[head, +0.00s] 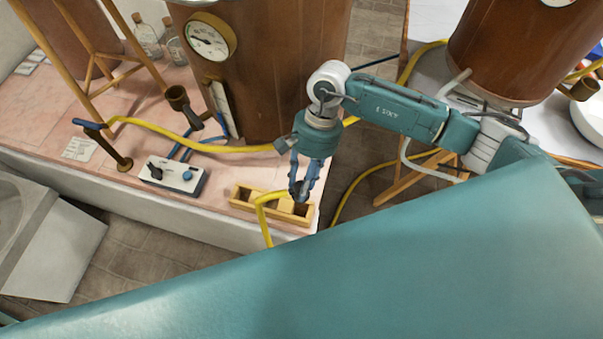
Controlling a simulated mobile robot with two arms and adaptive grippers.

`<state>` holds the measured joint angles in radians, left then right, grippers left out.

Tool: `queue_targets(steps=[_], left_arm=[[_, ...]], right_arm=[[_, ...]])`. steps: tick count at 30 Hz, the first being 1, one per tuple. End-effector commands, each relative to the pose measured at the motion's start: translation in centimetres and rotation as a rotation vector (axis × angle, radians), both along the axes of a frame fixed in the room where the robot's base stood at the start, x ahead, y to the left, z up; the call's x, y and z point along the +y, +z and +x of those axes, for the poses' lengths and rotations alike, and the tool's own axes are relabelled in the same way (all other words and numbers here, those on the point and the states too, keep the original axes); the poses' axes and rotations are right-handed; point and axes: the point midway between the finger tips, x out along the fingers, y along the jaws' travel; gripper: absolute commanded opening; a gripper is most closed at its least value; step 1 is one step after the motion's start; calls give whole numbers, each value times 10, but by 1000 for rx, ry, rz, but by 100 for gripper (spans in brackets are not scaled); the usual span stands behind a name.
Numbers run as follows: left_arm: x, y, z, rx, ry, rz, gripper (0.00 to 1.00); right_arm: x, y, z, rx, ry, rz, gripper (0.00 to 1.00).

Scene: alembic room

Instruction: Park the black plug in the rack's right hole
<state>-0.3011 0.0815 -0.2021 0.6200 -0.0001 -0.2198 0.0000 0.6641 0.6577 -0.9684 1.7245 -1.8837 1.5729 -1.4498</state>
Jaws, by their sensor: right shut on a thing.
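The wooden rack (284,216) sits near the front right corner of the pink-topped bench. My right gripper (301,193) points down over the right part of the rack, its fingers shut on the black plug. The plug is small, dark and mostly hidden by the fingers. A yellow hose (262,215) bends up over the rack's front and runs to the gripper. I cannot tell whether the plug is above the right hole or partly in it. My left gripper is not in view.
A control box with knobs (175,178) stands left of the rack. A large copper vessel (275,60) with a gauge (210,37) stands behind it. Another yellow hose (195,146) crosses the bench. A second copper vessel (505,50) stands at the right.

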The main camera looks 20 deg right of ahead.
Motion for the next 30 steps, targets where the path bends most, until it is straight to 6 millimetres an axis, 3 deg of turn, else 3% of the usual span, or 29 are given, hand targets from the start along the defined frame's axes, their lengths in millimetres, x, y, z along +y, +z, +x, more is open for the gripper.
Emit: queue_targets(steps=[8,21,30], left_arm=[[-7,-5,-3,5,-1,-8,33],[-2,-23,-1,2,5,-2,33],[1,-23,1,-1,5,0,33]], right_arm=[[1,-12,-1,0,-14,1,4],[0,-50,-1,0,-13,2,4],[0,-52,0,-1,-12,1,4]])
